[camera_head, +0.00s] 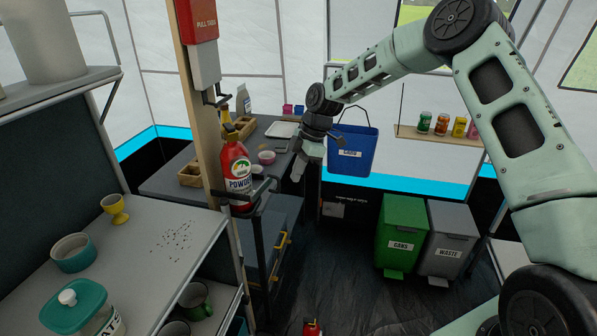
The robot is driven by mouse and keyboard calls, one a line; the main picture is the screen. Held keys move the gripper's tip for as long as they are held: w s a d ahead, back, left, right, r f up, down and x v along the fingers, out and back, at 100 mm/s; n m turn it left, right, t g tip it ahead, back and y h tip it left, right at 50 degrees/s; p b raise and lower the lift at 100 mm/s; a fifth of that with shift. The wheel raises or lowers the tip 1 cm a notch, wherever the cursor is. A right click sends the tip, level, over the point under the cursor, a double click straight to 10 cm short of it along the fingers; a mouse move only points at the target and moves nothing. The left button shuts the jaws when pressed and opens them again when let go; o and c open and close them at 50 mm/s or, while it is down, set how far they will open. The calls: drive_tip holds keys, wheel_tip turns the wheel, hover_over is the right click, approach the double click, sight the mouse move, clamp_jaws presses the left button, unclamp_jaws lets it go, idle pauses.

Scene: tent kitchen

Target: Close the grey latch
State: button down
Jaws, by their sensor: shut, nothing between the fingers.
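My gripper (298,172) points downward in the middle of the view, past the right side of the red powder extinguisher (237,165). Its fingers are together and hold nothing. I cannot make out the grey latch for sure. A small dark grey bracket (215,97) sticks out from the wooden post above the extinguisher. The extinguisher hangs upright at the post, and another dark fitting shows around its lower part. My gripper is apart from the extinguisher and the post in the picture. Whether a latch there is open or shut is too small to tell.
A grey drawer counter (165,186) with bowls and wooden boxes stands behind the post. A blue bucket (353,152) hangs behind my gripper. Green (402,225) and grey (448,235) bins stand at right. A shelf table (140,285) fills the left front. The middle floor is mostly clear.

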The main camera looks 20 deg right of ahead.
drive_tip(key=b+v, duration=0.2)
drive_tip(key=v, duration=0.8)
drive_tip(key=s+d+f+m+t+b, duration=0.1)
drive_tip(key=d+f+m+t, duration=0.2)
drive_tip(key=f, duration=0.6)
drive_tip(key=s+d+f+m+t+b, duration=0.1)
drive_tip(key=d+f+m+t+b, duration=0.15)
drive_tip(key=f+t, duration=0.4)
drive_tip(key=s+a+r+m+t+y+b, duration=0.1)
drive_tip(key=s+a+r+m+t+y, duration=0.15)
drive_tip(key=s, duration=0.45)
drive_tip(key=s+a+r+m+t+y+b, duration=0.1)
drive_tip(key=s+a+r+m+t+y, duration=0.15)
drive_tip(key=s, duration=0.45)
drive_tip(key=b, duration=1)
approach(269, 190)
drive_tip(key=w+a+r, duration=0.1)
drive_tip(key=w+r, duration=0.1)
drive_tip(key=w, duration=0.1)
drive_tip(key=shift+w+f+m, duration=0.2)
drive_tip(key=shift+m, duration=0.15)
drive_tip(key=shift+w, duration=0.1)
